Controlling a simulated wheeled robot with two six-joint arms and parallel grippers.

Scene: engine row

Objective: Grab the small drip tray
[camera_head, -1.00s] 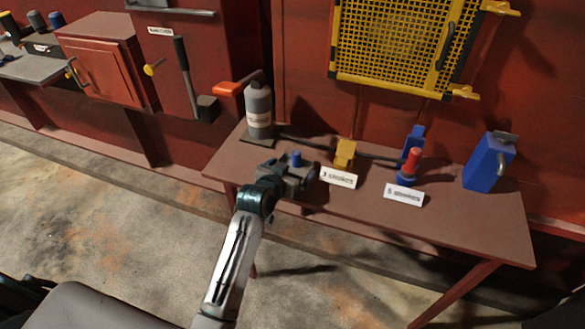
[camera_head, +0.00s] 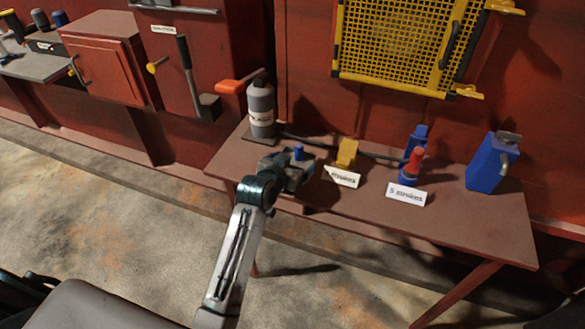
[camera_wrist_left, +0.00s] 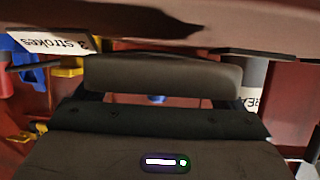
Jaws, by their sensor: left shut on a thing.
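My left gripper (camera_head: 290,174) is over the front left part of the brown table, just in front of a small blue knob (camera_head: 299,152). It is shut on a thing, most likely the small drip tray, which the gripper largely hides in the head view. In the left wrist view a dark grey bar (camera_wrist_left: 160,75) lies across the front of the gripper. I cannot tell whether it is the tray or the fingers. My right gripper is not in view.
On the table (camera_head: 420,228) stand a grey bottle (camera_head: 262,108), a yellow block (camera_head: 347,152), a red and blue piece (camera_head: 412,168), a blue can (camera_head: 490,165) and white labels (camera_head: 406,195). A yellow mesh guard (camera_head: 400,45) hangs behind. The table's front right is clear.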

